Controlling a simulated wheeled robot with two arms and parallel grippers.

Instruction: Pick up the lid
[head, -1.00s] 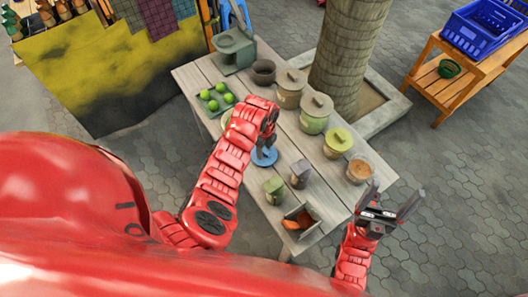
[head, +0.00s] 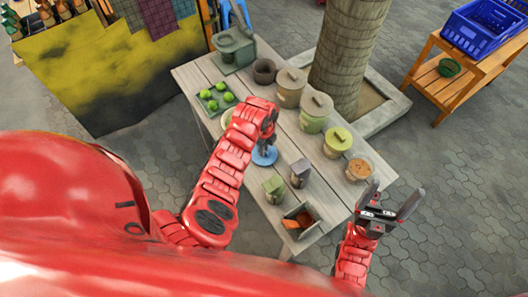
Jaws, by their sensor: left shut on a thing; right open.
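My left gripper (head: 266,143) is over the middle of the wooden table, pointing down, and is shut on the middle of a flat round blue lid (head: 266,157). The gripper hides the lid's centre, and I cannot tell whether the lid touches the table. Other lids sit on pots along the far right side: a grey-beige lid (head: 291,77), a second grey-beige lid (head: 318,103) and a yellow-green lid (head: 339,138). My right gripper (head: 397,203) is open and empty, off the table's right corner.
An open pot (head: 359,169) stands near the right edge. Two small boxes, green (head: 274,187) and grey (head: 300,172), and an open box (head: 301,220) stand nearer. A tray of green fruit (head: 216,99) and a dark bowl (head: 264,71) lie farther back. A trunk (head: 350,50) rises behind.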

